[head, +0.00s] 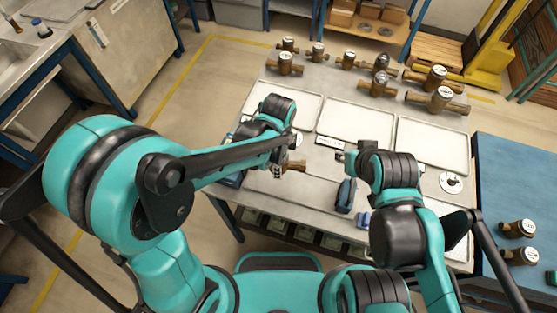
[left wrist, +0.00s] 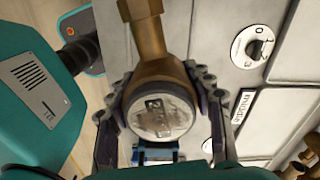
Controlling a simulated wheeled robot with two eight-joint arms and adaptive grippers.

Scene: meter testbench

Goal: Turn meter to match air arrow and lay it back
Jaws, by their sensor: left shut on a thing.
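A brass water meter (left wrist: 160,112) with a round glass face is between the fingers of my left gripper (left wrist: 162,82), in the left wrist view. Its brass pipe end points to the top of that view. In the head view, part of this meter (head: 293,166) shows beside my left gripper (head: 282,157), mostly hidden by the arm. A round white disc with a black dial mark (left wrist: 253,46) lies to the right of the meter in the left wrist view. My right gripper (head: 345,156) is over the bench near the middle tray; its fingers are too small to read.
Several brass meters (head: 350,61) stand along the bench's far edge. White trays, including the middle tray (head: 355,125) and right tray (head: 432,146), lie in front. A blue tool (head: 345,195) lies near the front. A "middle" label (left wrist: 243,117) and another round disc (head: 451,182) are on the bench.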

